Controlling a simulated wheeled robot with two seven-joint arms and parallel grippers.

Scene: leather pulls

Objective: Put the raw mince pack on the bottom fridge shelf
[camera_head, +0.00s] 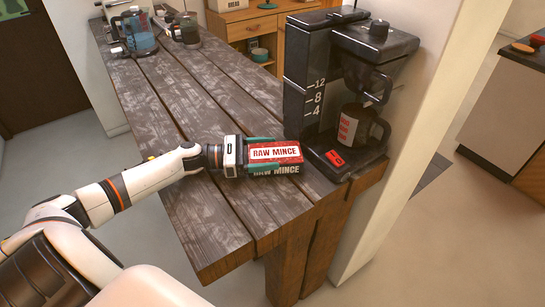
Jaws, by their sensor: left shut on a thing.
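The raw mince pack (285,155) is a small red box with a white label reading "RAW MINCE". It is at the right part of the dark wooden table (215,225), just left of the coffee maker. My left gripper (265,153) is shut on the pack, with its teal fingers along the pack's sides. I cannot tell whether the pack rests on the table or is held just above it. My right gripper is not in view. No fridge or fridge shelf shows.
A blue kettle-like container (138,35) and a dark jug (188,32) stand at the table's far end. The table's middle is clear. A wooden cabinet (240,30) stands behind.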

